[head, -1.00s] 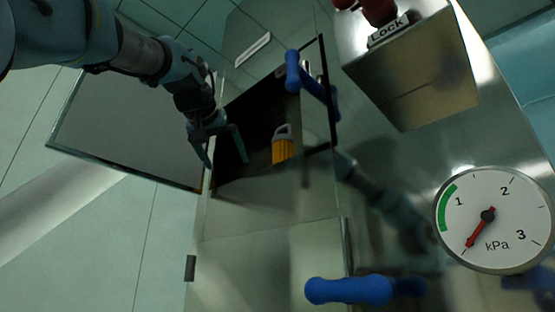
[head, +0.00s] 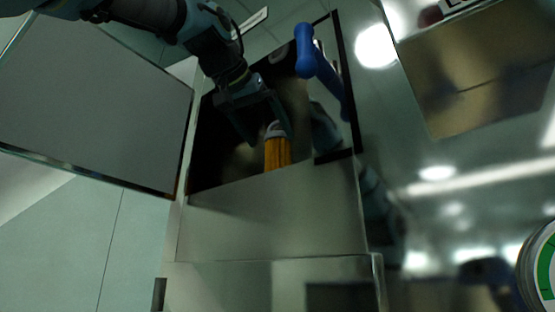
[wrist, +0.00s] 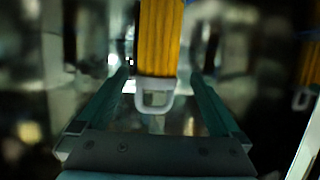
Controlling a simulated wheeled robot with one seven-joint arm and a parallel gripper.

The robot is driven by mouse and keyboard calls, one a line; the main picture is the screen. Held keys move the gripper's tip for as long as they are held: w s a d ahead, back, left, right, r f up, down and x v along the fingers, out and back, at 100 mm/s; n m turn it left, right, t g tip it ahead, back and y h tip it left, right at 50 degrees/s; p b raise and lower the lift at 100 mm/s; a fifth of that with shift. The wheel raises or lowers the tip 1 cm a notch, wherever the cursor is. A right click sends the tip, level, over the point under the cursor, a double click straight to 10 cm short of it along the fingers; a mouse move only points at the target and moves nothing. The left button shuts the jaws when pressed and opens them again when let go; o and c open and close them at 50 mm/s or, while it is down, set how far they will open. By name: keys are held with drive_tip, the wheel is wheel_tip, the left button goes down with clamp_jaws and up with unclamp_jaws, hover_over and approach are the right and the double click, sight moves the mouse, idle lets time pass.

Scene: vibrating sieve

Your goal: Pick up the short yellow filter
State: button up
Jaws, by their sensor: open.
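The short yellow filter (head: 278,152) stands in the dark open compartment of the steel machine in the head view. It has a ribbed yellow body and a pale loop handle on top. My gripper (head: 266,138) is open and reaches into the compartment at the filter's handle. In the wrist view the filter (wrist: 158,40) shows between the two fingers of my gripper (wrist: 160,82), with its white handle (wrist: 154,95) toward the palm. I see no finger closed on it. The filter's lower end is hidden in the head view.
The compartment's steel front wall (head: 275,215) rises before the filter. A grey open panel (head: 90,110) hangs at the left. A second yellow piece (wrist: 310,65) shows at the wrist view's right edge, perhaps a reflection.

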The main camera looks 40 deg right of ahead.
sight(278, 147)
drive_tip(key=p+x, duration=0.2)
drive_tip(key=x, duration=0.2)
drive_tip(key=shift+s+d+r+p, duration=0.1)
drive_tip(key=shift+d+p, duration=0.2)
drive_tip(key=shift+d+f, duration=0.2)
drive_tip(key=shift+d, duration=0.05)
drive_tip(key=c, duration=1.4)
drive_tip(key=shift+a+r, duration=0.15)
